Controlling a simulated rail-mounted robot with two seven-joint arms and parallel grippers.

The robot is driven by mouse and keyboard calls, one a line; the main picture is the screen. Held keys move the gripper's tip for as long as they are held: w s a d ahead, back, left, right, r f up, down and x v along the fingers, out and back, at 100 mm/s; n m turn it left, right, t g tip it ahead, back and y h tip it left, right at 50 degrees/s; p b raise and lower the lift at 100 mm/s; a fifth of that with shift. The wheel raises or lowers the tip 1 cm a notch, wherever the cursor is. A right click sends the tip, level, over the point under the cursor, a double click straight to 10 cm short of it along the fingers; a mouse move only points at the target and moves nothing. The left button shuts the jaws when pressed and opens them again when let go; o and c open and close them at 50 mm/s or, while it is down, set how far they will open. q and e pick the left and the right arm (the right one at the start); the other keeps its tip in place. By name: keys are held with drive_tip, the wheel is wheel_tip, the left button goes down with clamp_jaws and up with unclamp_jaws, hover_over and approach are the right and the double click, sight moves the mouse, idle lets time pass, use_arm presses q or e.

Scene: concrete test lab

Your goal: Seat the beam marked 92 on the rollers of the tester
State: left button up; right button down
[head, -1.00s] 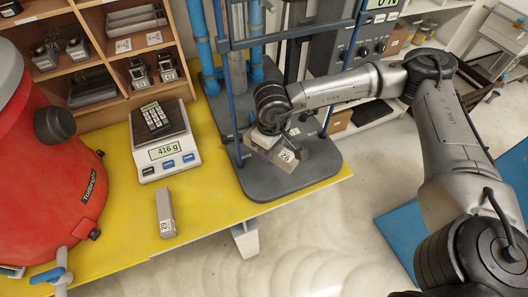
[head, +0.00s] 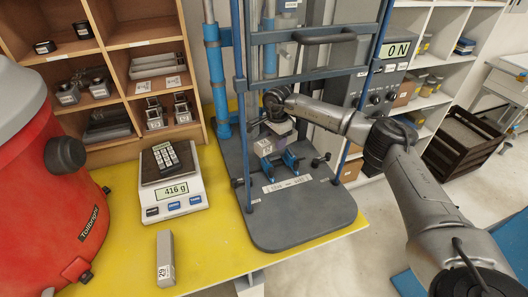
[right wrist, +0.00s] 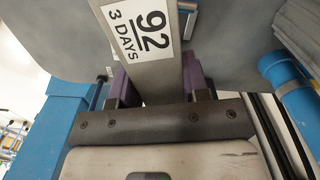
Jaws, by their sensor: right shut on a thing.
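The beam marked 92 is a grey bar with a white label reading 92, 3 DAYS in the right wrist view (right wrist: 148,78). My right gripper (right wrist: 155,88) is shut on it, with purple pads on both sides. In the head view the right gripper (head: 275,133) is inside the frame of the tester (head: 305,218), and the beam's end (head: 263,147) shows at it. Blue roller supports (head: 291,160) stand on the tester base just below and right of the beam's end. I cannot tell whether the beam touches them. My left gripper is not in view.
Another grey beam (head: 165,258), marked 29, lies on the yellow table (head: 120,255). A scale (head: 172,200) reading 416 g carries a keypad-like device. A red machine (head: 50,180) stands left. Blue uprights and crossbars (head: 310,38) surround the gripper. The tester display (head: 397,49) reads 0 N.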

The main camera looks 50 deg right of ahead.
drive_tip(key=d+m, duration=0.1)
drive_tip(key=d+f+m, duration=0.1)
drive_tip(key=m, duration=0.1)
drive_tip(key=shift+d, duration=0.15)
drive_tip(key=shift+f+b, duration=1.25)
drive_tip(key=shift+b, duration=0.3)
drive_tip(key=shift+f+b, duration=0.65)
drive_tip(key=shift+b, duration=0.1)
drive_tip(key=shift+w+p, duration=0.1)
drive_tip(key=shift+p, duration=0.3)
drive_tip(key=shift+f, duration=0.1)
drive_tip(key=shift+f, duration=0.25)
drive_tip(key=shift+p, duration=0.3)
drive_tip(key=shift+p, duration=0.3)
